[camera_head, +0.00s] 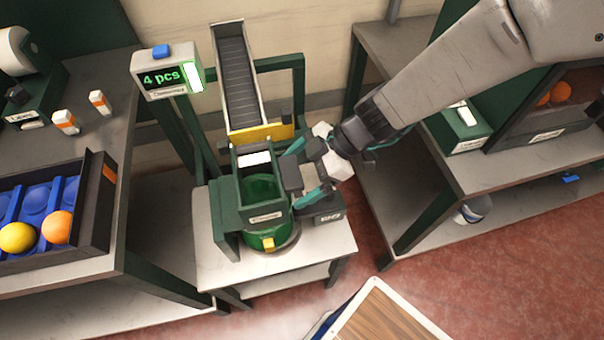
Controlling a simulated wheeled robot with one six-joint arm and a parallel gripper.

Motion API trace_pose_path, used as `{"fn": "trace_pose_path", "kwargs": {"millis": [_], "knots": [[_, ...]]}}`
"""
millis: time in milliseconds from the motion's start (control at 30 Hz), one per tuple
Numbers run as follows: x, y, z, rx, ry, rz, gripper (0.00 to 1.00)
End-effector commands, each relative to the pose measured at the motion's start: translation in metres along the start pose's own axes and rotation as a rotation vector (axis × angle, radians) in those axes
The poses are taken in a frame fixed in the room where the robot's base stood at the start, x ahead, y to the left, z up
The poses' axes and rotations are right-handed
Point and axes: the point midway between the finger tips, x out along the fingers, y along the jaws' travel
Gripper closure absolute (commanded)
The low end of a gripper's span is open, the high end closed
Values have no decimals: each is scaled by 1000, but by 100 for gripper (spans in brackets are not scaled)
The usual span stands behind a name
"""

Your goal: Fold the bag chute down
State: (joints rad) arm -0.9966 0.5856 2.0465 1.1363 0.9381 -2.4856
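A grey ribbed chute (239,85) with pale side rails slopes steeply upward behind the bagging stand. A yellow bar (265,133) crosses its lower end. Below it stands a dark green open-topped box (262,217) with a green bag (263,188) visible inside. My gripper (298,174) reaches in from the right, at the box's right side, with its teal fingers spread apart. A dark block shows between the fingers; I cannot tell whether they touch it or the box. The chute is clear of the fingers.
A display reading "4 pcs" (167,78) stands left of the chute. The stand rests on a small pale table (215,262). A right bench (440,165) lies beneath my arm. A wood-topped item (385,318) is in front.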

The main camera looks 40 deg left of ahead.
Motion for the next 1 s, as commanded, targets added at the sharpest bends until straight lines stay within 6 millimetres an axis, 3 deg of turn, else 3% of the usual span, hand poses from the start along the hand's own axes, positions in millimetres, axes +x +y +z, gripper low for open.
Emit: {"fn": "trace_pose_path", "kwargs": {"millis": [333, 700, 1000], "knots": [[-6, 2, -4, -4, 4, 3, 5], [-64, 1, -3, -3, 3, 4, 5], [-78, 0, -3, -2, 3, 1, 5]]}}
